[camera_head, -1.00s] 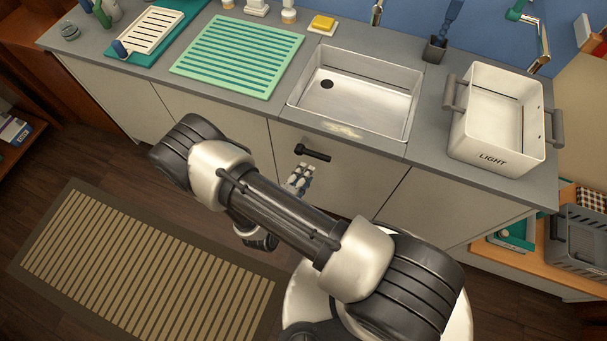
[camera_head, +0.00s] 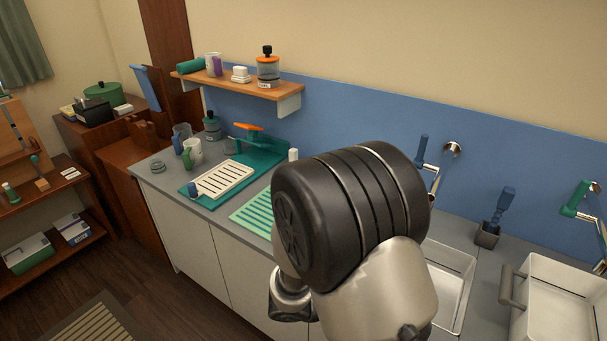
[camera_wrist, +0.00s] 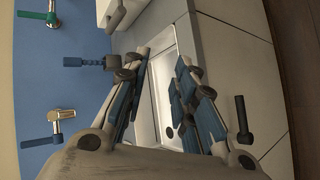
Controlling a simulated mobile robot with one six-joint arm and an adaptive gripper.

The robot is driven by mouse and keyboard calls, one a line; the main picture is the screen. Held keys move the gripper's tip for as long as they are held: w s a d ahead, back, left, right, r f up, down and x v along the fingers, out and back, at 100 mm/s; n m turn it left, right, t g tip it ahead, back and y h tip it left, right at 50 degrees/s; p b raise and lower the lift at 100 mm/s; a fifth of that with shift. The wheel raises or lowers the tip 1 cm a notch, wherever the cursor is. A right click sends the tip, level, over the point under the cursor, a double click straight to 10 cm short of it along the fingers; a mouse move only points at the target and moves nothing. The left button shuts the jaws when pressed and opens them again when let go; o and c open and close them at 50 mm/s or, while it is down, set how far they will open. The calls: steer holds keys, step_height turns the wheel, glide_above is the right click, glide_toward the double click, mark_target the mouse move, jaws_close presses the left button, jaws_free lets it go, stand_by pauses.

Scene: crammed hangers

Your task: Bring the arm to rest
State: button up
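My gripper (camera_wrist: 163,68) shows in the wrist view with its two blue-padded fingers apart and nothing between them. The sink (camera_wrist: 163,110) shows through the gap, beyond the fingers. In the head view my arm is raised in front of the counter, its large black joint filling the middle. My gripper cannot be made out there. The arm hides part of the green drying mat (camera_head: 254,213) and part of the sink (camera_head: 462,262).
A white bin (camera_head: 563,300) stands on the counter at right, near a blue brush in a holder (camera_head: 488,234). A wooden wall shelf (camera_head: 240,85) holds jars. A white rack (camera_head: 223,180) and mugs stand at the counter's left. Floor shows at lower left.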

steer(key=s+a+r+m+t+y, duration=0.2)
steer(key=s+a+r+m+y, duration=0.1)
steer(key=s+r+y, duration=0.8)
steer(key=s+a+r, duration=0.1)
steer(key=s+r, duration=0.3)
steer(key=r, duration=0.3)
steer(key=shift+s+a+r+t+y, duration=0.2)
steer(key=shift+r+t+y, duration=0.1)
steer(key=shift+t, duration=0.1)
